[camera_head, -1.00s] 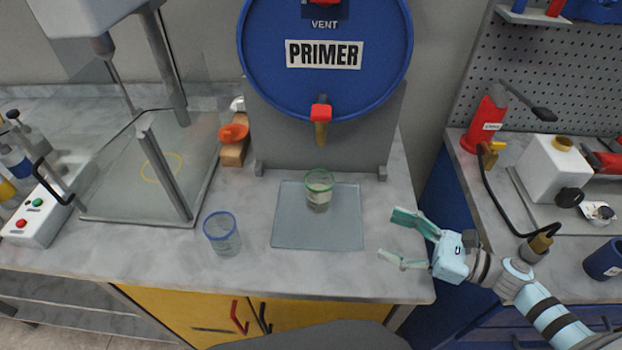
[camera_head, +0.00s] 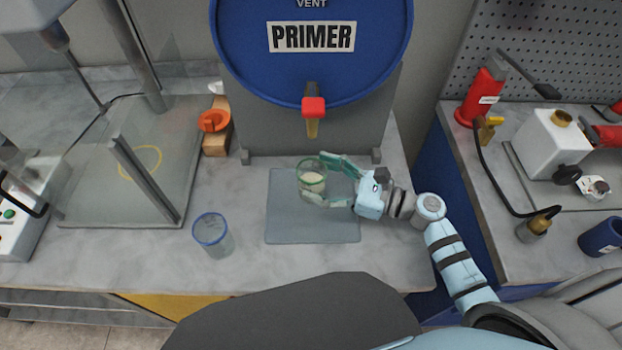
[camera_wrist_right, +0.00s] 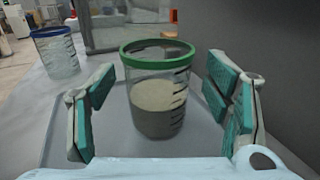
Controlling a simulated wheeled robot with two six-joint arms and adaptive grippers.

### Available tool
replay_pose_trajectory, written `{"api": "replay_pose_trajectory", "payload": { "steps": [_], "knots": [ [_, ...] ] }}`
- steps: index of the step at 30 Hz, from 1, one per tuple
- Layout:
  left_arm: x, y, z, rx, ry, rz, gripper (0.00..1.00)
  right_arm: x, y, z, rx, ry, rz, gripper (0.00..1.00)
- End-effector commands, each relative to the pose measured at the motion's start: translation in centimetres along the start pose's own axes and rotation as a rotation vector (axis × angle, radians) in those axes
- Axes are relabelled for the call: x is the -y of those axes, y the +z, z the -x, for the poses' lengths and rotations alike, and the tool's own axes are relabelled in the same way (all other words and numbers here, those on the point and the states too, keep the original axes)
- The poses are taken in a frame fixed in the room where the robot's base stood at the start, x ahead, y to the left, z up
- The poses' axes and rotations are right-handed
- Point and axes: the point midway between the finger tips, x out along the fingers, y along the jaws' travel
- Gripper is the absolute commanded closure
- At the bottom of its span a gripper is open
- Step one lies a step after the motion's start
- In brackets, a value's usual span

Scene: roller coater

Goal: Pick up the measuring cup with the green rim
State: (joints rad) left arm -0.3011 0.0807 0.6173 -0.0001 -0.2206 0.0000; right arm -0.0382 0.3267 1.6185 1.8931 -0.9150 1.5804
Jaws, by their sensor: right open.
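The measuring cup with the green rim (camera_head: 311,180) stands upright on a grey square mat (camera_head: 290,228) below the drum's tap. It is clear, with dark marks and a pale content in its lower part. In the right wrist view the green-rimmed cup (camera_wrist_right: 157,90) stands between the two fingers. My right gripper (camera_head: 325,182) is open around the cup, one finger on its far side and one on its near side. In the right wrist view the gripper (camera_wrist_right: 160,112) shows gaps between both finger pads and the cup. My left gripper is not in view.
A blue-rimmed cup (camera_head: 213,236) stands on the counter left of the mat. The blue PRIMER drum (camera_head: 310,70) with its red tap (camera_head: 313,106) hangs over the mat's back. A glass-walled device (camera_head: 130,170) stands at left. The counter front is clear.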

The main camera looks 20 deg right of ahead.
Motion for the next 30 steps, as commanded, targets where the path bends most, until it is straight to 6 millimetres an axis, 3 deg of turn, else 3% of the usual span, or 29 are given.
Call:
{"api": "replay_pose_trajectory", "payload": {
  "steps": [4,10,21,23,30],
  "knots": [
    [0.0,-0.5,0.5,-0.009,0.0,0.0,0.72,0.0,0.2,-2.2,0.001,-0.002,0.001,0.29],
    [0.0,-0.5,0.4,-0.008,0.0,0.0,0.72,0.0,0.0,-2.3,-0.001,-0.002,0.002,0.29],
    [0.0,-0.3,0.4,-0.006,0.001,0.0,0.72,0.0,0.0,-2.2,-0.001,-0.003,0.002,0.85],
    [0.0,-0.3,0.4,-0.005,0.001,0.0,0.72,0.0,0.0,-2.2,-0.001,-0.002,0.002,0.9],
    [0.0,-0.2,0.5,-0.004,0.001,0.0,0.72,-0.1,0.3,-2.2,0.0,-0.002,0.003,0.9]
  ]
}}
